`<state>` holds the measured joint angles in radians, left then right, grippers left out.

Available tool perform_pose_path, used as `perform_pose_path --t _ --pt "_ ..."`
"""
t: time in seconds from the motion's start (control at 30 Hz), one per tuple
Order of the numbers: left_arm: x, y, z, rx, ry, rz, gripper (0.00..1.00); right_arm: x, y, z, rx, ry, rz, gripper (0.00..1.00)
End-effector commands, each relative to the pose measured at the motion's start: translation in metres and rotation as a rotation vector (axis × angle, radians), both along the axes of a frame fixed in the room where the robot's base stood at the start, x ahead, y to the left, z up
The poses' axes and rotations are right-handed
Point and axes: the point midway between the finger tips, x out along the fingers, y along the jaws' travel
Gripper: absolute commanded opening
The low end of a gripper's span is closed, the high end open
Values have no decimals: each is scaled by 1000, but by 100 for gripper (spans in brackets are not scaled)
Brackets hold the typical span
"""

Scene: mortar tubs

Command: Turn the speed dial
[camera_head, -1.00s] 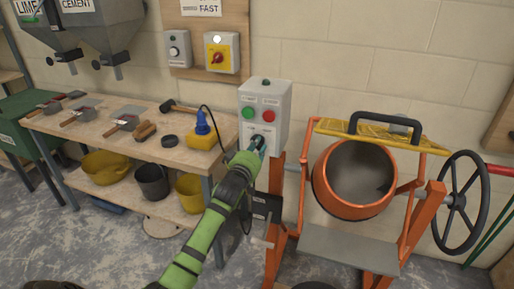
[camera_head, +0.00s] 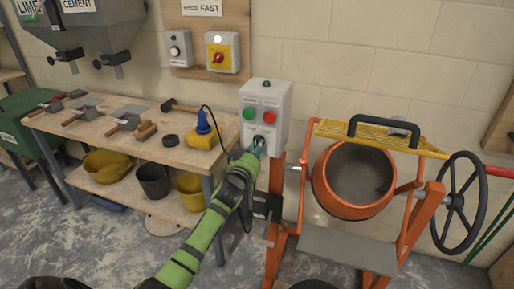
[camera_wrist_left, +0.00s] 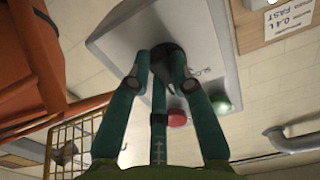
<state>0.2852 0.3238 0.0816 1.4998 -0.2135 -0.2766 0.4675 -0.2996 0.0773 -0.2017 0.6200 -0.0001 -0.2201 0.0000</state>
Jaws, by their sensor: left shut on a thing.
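The grey control box (camera_head: 279,98) stands on a post left of the orange mixer. It carries a green button (camera_head: 249,113), a red button (camera_head: 269,116) and, below them, the dial. My left gripper (camera_head: 258,146) is at the lower front of the box and hides the dial in the head view. In the left wrist view, the dark dial (camera_wrist_left: 168,56) sits between my left fingertips, which are shut on it from both sides. Its pointer direction cannot be made out. My right gripper is not in view.
The orange mixer drum (camera_head: 345,180) and its black handwheel (camera_head: 461,196) stand right of the box. A workbench (camera_head: 95,136) with trowels and a blue plug (camera_head: 203,123) is on the left. A red-and-yellow switch (camera_head: 219,57) is on the wall above.

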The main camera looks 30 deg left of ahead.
Motion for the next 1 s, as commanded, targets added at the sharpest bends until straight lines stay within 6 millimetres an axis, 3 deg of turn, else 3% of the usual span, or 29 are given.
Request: perform_pose_path --t 0.5,1.0 --pt "-1 3 0 426 99 0 0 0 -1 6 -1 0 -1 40" --pt "-1 5 0 585 138 1 0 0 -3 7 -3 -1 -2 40"
